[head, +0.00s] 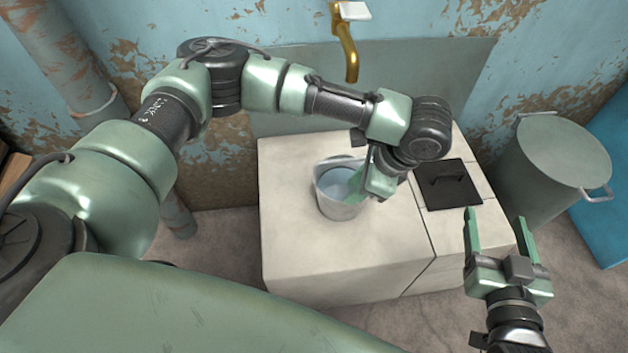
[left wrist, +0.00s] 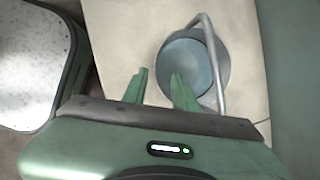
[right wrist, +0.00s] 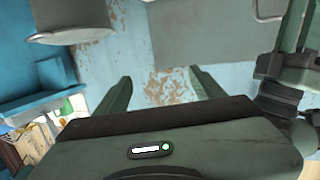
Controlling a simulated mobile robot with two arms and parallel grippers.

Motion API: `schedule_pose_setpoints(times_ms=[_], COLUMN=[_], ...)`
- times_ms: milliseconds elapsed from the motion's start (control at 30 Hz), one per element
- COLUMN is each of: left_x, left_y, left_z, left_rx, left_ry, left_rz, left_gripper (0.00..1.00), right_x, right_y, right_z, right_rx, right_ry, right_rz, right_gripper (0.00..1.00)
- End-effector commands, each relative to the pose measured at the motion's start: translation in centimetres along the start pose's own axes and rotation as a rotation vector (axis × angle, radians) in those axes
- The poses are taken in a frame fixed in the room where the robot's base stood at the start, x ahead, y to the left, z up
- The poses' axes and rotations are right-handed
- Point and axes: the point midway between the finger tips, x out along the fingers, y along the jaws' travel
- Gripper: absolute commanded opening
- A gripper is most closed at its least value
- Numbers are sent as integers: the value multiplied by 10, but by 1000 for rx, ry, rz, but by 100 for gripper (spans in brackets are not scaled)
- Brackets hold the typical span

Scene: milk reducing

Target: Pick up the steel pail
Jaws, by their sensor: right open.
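The steel pail (head: 338,209) stands upright on the pale block-shaped counter, with a bluish inside. In the left wrist view the pail (left wrist: 222,70) is just beyond my fingers and to the right, with its handle arched over its right side. My left gripper (head: 364,184) is at the pail's right side in the head view and hides part of the rim. My right gripper (head: 497,218) is open and empty, right of the counter.
The pale counter (head: 295,240) has a dark square lid (head: 440,190) with a handle at right. A brass tap (head: 347,55) hangs from the wall behind. A large lidded bin (head: 560,155) stands at right. Clear counter top lies left of the pail.

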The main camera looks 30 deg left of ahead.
Motion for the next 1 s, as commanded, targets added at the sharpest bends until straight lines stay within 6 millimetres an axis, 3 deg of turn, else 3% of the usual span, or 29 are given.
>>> schedule_pose_setpoints(times_ms=[300, 567, 1000], left_x=[23, 33, 70], left_y=[1, 2, 4], left_z=[7, 6, 4], left_rx=[8, 8, 7], left_ry=[-26, -25, -24], left_rz=[-3, -4, -4], left_gripper=[28, 28, 28], right_x=[-2, -6, -52], right_y=[-5, -8, -18], right_z=[-42, -64, -140], right_rx=[3, 6, 23], right_ry=[206, 325, 810], right_rz=[-12, -18, -44], right_gripper=[69, 69, 69])
